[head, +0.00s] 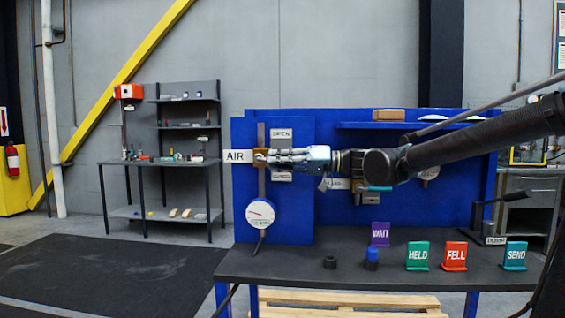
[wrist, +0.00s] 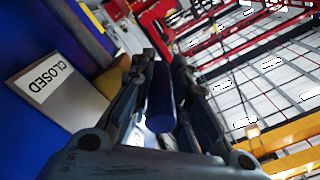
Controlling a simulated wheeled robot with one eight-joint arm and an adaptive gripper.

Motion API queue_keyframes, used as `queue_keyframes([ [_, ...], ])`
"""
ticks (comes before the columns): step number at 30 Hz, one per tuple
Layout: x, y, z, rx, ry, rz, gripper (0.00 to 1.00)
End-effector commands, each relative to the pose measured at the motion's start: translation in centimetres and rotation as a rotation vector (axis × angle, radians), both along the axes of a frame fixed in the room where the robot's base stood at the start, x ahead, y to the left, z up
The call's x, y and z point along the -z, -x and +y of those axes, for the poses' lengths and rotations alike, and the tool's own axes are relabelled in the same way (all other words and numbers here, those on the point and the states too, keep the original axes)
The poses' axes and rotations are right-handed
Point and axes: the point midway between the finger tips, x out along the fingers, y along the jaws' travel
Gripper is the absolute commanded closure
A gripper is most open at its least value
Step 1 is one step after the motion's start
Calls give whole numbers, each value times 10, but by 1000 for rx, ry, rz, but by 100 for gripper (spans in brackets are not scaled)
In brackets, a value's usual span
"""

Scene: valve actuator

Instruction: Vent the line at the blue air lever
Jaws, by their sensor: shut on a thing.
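My gripper (head: 266,157) reaches in from the right to the brass-coloured valve on the blue panel (head: 300,220), beside the AIR sign (head: 236,156). In the wrist view my gripper (wrist: 160,75) is shut on a dark blue cylindrical lever (wrist: 160,100), which lies between the two fingers. In the head view the gripper hides the lever. The CLOSED plate (wrist: 44,80) is left of the fingers in the wrist view. The OPEN plate (head: 281,134) is above the gripper in the head view. A round gauge (head: 261,213) with a red needle hangs below the valve.
The dark bench (head: 320,270) carries WAIT (head: 380,234), HELD (head: 418,256), FELL (head: 454,256) and SEND (head: 514,256) signs. A shelf rack (head: 160,160) is at the left. The floor there is open.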

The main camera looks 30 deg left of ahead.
Motion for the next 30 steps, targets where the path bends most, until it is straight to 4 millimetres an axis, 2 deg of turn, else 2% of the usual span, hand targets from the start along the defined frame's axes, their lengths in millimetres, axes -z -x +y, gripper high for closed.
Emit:
queue_keyframes([
  [8,3,2,-1,-2,5,-5,100],
  [9,3,2,-1,-3,4,-6,75],
  [11,3,2,-1,-3,4,-5,62],
  [23,1,1,-2,-2,2,-2,62],
  [30,2,-9,-27,0,2,-2,62],
])
